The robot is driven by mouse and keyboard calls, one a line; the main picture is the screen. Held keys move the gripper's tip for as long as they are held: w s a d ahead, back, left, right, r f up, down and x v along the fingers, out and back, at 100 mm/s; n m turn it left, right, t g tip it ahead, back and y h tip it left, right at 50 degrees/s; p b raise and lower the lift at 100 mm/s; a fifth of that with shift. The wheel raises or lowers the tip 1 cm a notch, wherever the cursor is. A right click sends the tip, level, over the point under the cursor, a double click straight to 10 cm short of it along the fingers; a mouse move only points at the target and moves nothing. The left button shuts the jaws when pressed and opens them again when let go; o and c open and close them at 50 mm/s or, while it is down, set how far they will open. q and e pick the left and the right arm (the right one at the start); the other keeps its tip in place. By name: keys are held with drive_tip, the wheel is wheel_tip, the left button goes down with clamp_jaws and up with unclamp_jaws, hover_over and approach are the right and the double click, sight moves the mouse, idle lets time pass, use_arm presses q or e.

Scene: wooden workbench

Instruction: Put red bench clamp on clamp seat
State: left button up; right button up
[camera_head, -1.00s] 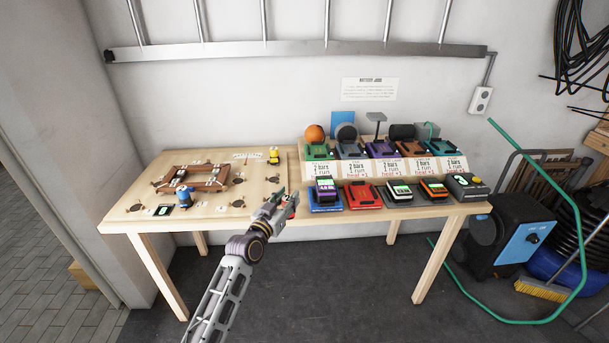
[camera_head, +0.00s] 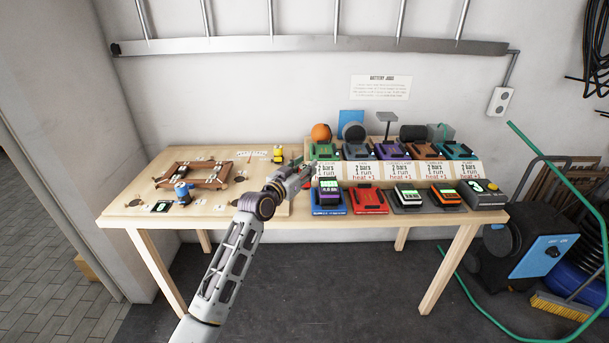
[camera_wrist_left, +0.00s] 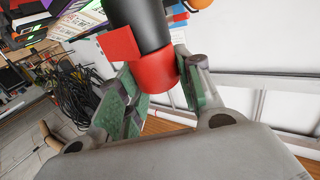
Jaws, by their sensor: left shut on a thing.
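My left gripper (camera_head: 303,174) is above the middle of the bench, near the left end of the battery rack. In the left wrist view it is shut on the red bench clamp (camera_wrist_left: 158,76), a red piece with a black cylindrical part, held between green finger pads. The clamp is mostly hidden by the gripper in the head view. A blue clamp (camera_head: 183,193) stands by the brown wooden frame (camera_head: 200,177), and a yellow clamp (camera_head: 278,155) stands at the back of the board. Dark round spots (camera_head: 239,179) mark the board; I cannot tell which is the clamp seat. My right gripper is out of view.
A tiered battery rack (camera_head: 405,171) with labels fills the bench's right side, with several coloured units in front, including a red one (camera_head: 369,200). A small dark display (camera_head: 160,207) lies at the board's front left. The wooden bench (camera_head: 225,218) has a bare front edge.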

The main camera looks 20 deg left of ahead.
use_arm(q)
drive_tip(key=b, duration=0.1)
hover_over(304, 210)
wheel_tip(304, 210, down, 5)
drive_tip(key=shift+f, duration=0.4)
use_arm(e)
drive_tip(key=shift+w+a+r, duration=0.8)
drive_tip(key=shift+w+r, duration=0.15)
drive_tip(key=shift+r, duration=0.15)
use_arm(q)
drive_tip(key=shift+f, duration=0.55)
drive_tip(key=shift+f+b, duration=0.6)
drive_tip(key=shift+f, duration=0.95)
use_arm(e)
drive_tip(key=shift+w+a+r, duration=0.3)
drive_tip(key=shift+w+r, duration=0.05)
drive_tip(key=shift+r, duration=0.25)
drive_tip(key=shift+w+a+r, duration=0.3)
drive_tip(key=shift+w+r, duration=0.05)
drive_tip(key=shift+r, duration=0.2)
use_arm(q)
drive_tip(key=shift+f, duration=0.1)
